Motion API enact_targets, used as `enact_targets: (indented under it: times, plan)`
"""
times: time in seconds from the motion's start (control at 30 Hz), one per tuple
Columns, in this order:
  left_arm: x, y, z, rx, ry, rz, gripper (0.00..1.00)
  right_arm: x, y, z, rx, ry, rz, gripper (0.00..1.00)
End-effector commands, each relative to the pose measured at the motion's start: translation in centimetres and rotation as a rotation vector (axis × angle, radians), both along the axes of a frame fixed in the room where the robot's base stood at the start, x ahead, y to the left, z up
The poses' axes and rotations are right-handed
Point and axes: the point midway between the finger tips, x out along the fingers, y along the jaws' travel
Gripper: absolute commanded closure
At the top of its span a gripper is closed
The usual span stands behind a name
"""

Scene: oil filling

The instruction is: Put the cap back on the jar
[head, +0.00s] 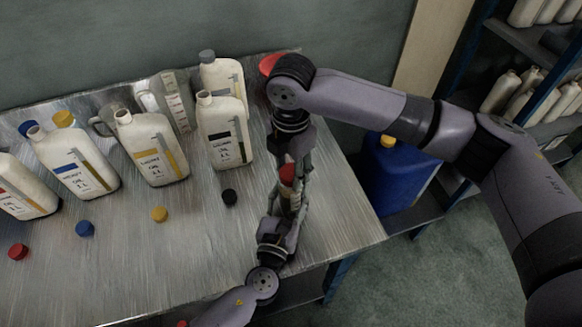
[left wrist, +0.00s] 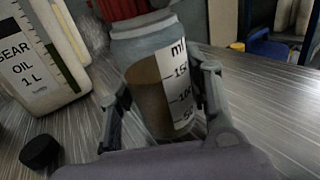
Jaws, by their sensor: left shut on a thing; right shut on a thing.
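The jar (head: 290,198) is a small clear container with an ml scale and brown contents; it fills the middle of the left wrist view (left wrist: 155,85). My left gripper (head: 288,206) is shut around the jar's sides, one finger on each side. The red cap (head: 288,173) is directly above the jar; its ribbed lower part shows at the top of the left wrist view (left wrist: 118,8), at the jar's grey collar. My right gripper (head: 291,168) points down from above and is shut on the red cap. Whether the cap is seated or only touching the rim, I cannot tell.
Several oil bottles (head: 152,150) stand along the back of the metal table (head: 200,265). Loose red (head: 18,252), blue (head: 85,228), yellow (head: 159,214) and black (head: 229,197) caps lie before them. A blue canister (head: 395,180) stands beyond the table's right edge. The front middle is clear.

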Motion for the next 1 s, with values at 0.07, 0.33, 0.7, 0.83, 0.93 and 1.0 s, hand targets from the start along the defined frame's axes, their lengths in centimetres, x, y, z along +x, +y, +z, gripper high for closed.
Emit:
enact_targets:
  times: [0.07,0.33,0.7,0.83,0.93,1.0]
  plan:
    - [0.01,0.02,-0.02,0.000,0.000,0.001,1.00,-0.07,0.04,-0.09,0.001,0.003,-0.162,0.95]
    - [0.01,0.03,-0.02,0.000,0.000,0.001,1.00,-0.10,0.08,-0.12,0.000,0.004,-0.729,0.95]
    - [0.01,0.02,-0.02,0.000,0.000,0.000,1.00,-0.08,0.12,-0.17,0.000,0.004,-1.487,0.95]
    - [0.00,0.01,-0.02,0.000,0.000,0.000,1.00,0.02,0.02,-0.10,-0.001,-0.001,-1.559,0.95]
    - [-0.01,0.01,-0.02,0.000,0.000,0.000,1.00,0.02,0.02,-0.11,0.000,0.000,-1.557,0.60]
    - [-0.01,0.00,-0.02,0.000,0.000,0.000,1.00,0.02,0.02,-0.11,0.000,0.000,-1.556,0.55]
